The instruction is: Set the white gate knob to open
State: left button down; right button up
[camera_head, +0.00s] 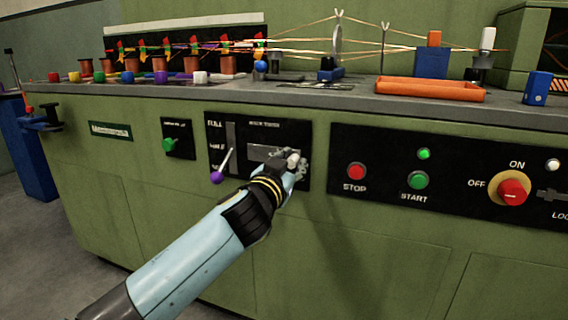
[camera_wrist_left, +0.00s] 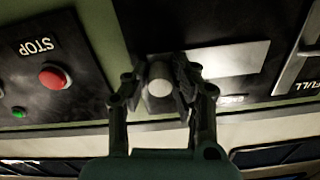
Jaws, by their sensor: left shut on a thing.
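The white gate knob (camera_head: 293,159) sits at the right end of a pale plate (camera_head: 262,152) on a black panel in the machine's front. My left gripper (camera_head: 298,165) reaches up to it from below. In the left wrist view the pale knob (camera_wrist_left: 160,86) lies between the two dark fingers of my left gripper (camera_wrist_left: 161,78), which is shut on it. The pale plate (camera_wrist_left: 232,58) runs off to the right there, as that view is turned over. The gripper partly hides the knob and the panel's right end. My right gripper is out of view.
A purple-tipped lever (camera_head: 217,177) stands left of the plate, close to my forearm. A green knob (camera_head: 169,144) is farther left. The red stop button (camera_head: 356,171), green start button (camera_head: 418,180) and red on-off switch (camera_head: 513,192) are to the right. An orange tray (camera_head: 430,90) rests above.

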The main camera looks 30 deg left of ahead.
pick_arm(q)
jog(key=c, duration=1.6)
grip_release()
jog(key=o, duration=0.5)
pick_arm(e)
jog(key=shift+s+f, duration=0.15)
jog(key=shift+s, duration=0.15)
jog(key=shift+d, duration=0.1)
pick_arm(q)
jog(key=v, duration=1.2)
jog(key=shift+f, duration=0.1)
